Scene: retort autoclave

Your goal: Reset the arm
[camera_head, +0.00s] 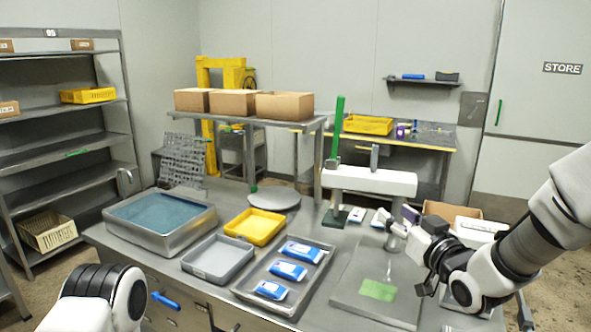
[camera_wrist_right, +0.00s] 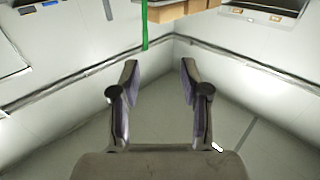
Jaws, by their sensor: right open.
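My right arm reaches in from the right in the head view. Its gripper (camera_head: 403,226) is over the right part of the steel table, beside the white sealing arm. In the right wrist view the two fingers of the right gripper (camera_wrist_right: 158,68) stand apart with nothing between them. Of my left arm only a white and black link (camera_head: 105,296) shows at the lower left. The left gripper is out of view.
The steel table holds a water basin (camera_head: 150,243), a yellow tray (camera_head: 254,226), a grey tray (camera_head: 218,258) and a metal tray (camera_head: 240,290) with blue-white pouches (camera_head: 288,270). A green post (camera_head: 337,125) rises by the white sealing arm (camera_head: 368,180). A plate with a green patch (camera_head: 378,290) lies near front.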

